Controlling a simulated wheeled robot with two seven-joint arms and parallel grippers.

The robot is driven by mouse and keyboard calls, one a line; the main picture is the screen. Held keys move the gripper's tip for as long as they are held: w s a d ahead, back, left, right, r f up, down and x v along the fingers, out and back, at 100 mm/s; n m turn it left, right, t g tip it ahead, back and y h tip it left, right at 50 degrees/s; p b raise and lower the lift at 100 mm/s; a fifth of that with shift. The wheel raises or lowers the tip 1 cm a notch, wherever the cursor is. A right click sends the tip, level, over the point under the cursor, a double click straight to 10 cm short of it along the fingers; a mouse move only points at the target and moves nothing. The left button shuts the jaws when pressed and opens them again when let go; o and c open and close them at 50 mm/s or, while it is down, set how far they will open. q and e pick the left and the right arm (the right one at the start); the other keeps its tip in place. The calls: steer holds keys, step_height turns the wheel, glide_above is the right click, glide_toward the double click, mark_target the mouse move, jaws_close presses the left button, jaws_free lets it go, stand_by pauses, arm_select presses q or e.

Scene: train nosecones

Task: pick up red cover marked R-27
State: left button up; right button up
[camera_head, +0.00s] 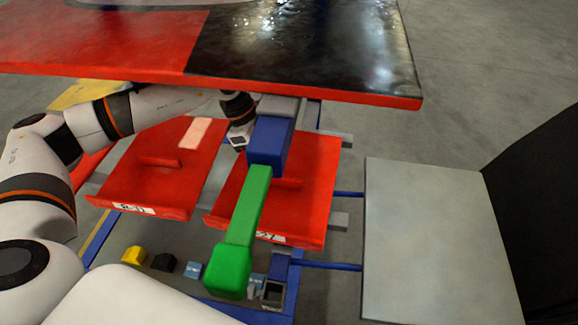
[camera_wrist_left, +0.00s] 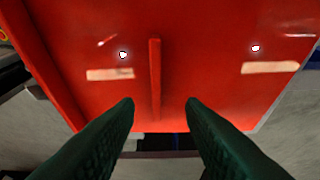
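The red cover marked R-27 (camera_head: 314,195) lies in the head view, right of centre. Its label (camera_head: 271,237) is partly hidden by a green lever, leaving "27" readable. Its raised handle (camera_head: 288,183) is also partly covered. My left gripper (camera_wrist_left: 159,108) is open; in the head view its wrist is above the cover's far left edge and the fingers are hidden. In the left wrist view, a red panel (camera_wrist_left: 210,75) fills the upper part, with its upright handle (camera_wrist_left: 155,80) lined up between the spread fingertips, apparently apart from them. My right gripper is out of view.
A green lever (camera_head: 240,225) and blue block (camera_head: 270,141) stand in front of R-27. A red and black panel (camera_head: 300,55) overhangs the back. A grey plate (camera_head: 435,235) is right; small coloured blocks (camera_head: 163,262) lie below.

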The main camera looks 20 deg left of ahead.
arm_select(q)
steer(key=shift+x, duration=0.85)
steer(key=shift+s+d+f+b, duration=0.1)
steer(key=shift+f+b, duration=0.2)
steer(key=shift+f, duration=0.3)
steer(key=x, duration=0.4)
steer(key=shift+s+f+b, duration=0.1)
steer(key=shift+f+b, duration=0.15)
steer(key=shift+b, duration=0.15)
jaws_close()
steer(key=shift+r, duration=0.1)
